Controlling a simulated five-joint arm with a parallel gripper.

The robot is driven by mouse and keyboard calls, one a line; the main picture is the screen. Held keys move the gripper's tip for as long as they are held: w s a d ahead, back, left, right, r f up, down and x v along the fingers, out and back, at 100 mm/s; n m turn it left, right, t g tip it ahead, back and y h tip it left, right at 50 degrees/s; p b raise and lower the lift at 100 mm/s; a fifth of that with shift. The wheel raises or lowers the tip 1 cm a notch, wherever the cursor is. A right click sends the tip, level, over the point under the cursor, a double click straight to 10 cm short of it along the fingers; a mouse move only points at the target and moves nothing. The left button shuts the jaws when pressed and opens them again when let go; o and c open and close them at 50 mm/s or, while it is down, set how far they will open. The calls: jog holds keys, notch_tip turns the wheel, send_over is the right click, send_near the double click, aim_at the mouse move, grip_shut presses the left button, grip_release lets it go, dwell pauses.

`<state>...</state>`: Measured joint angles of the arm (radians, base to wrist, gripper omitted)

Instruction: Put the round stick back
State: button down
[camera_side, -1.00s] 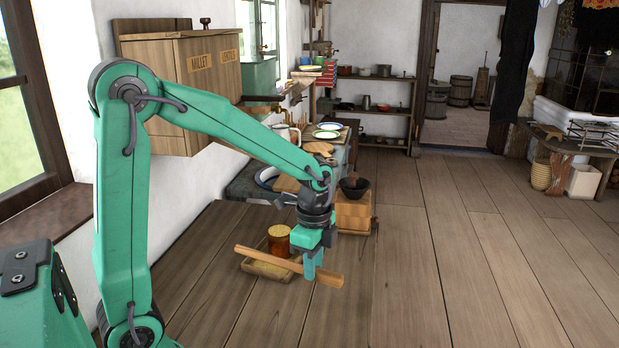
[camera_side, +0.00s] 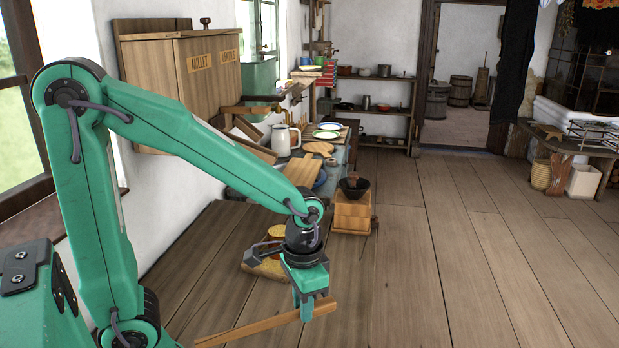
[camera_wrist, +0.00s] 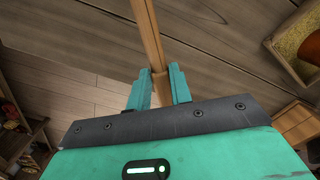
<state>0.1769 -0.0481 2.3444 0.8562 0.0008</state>
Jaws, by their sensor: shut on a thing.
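My gripper (camera_side: 304,302) is shut on a long light-brown wooden stick (camera_side: 250,327), near the stick's right end in the side view. The rest of the stick reaches to the lower left, tilted a little down. In the wrist view the stick (camera_wrist: 151,38) runs from between the fingertips (camera_wrist: 158,87) up to the top edge.
A wooden box mill (camera_side: 351,212) with a dark bowl (camera_side: 354,187) stands further back. The floor (camera_side: 440,280) to the right is clear.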

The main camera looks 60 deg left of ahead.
jog(key=shift+s+d+f+n, duration=0.15)
jog(key=shift+s+d+n, duration=0.35)
jog(key=shift+s+n, duration=0.4)
jog(key=shift+w, duration=0.1)
jog(key=w+a+f, duration=0.1)
jog(key=a+f, duration=0.1)
jog(key=a, duration=0.1)
jog(key=w+a+f, duration=0.2)
jog(key=a, duration=0.2)
jog(key=w+a+f, duration=0.1)
jog(key=a+f, duration=0.2)
jog(key=shift+w+a, duration=0.2)
jog(key=shift+a, duration=0.2)
jog(key=shift+f, duration=2.05)
jog(key=c, duration=1.3)
grip_release()
jog(key=shift+f, duration=0.1)
jog(key=shift+o, duration=0.2)
